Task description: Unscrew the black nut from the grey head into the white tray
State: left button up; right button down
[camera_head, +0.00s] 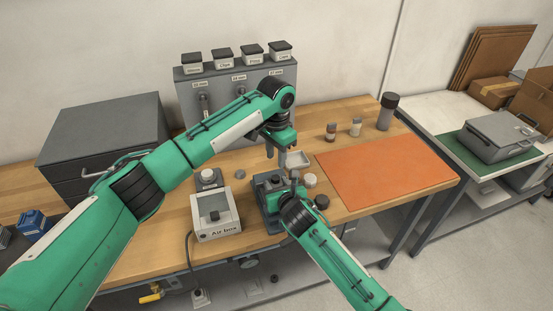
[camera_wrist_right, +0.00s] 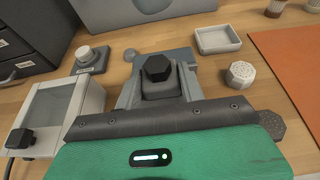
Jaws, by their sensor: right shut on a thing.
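The black nut (camera_wrist_right: 157,68) is a dark six-sided piece in the right wrist view, just beyond the front edge of my right gripper (camera_wrist_right: 160,88). The grey head (camera_wrist_right: 178,55) lies around and beneath it, partly hidden by the gripper. My right gripper is shut on the nut, and its fingertips are mostly hidden. In the head view, the right gripper (camera_head: 288,190) is low over the grey fixture. My left gripper (camera_head: 277,154) points down above and behind it, fingers apart and empty. The small white tray (camera_head: 299,160) is right of the left gripper; it shows empty in the right wrist view (camera_wrist_right: 218,40).
A pale knobbed piece (camera_wrist_right: 240,73) and a dark grey one (camera_wrist_right: 272,125) stand right of the fixture. The air box (camera_head: 215,214) is at its left. A grey panel (camera_head: 240,97) stands behind. The orange mat (camera_head: 385,168) is clear.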

aim_at(276, 177)
pick_arm(q)
jog(key=shift+f, duration=3.9)
grip_shut()
jog(key=shift+o, duration=1.5)
grip_release()
jog(key=shift+r, duration=0.1)
jog(key=shift+r, duration=2.2)
pick_arm(e)
jog(key=c, duration=0.8)
grip_release()
jog(key=shift+o, duration=0.2)
jog(key=shift+s, duration=0.1)
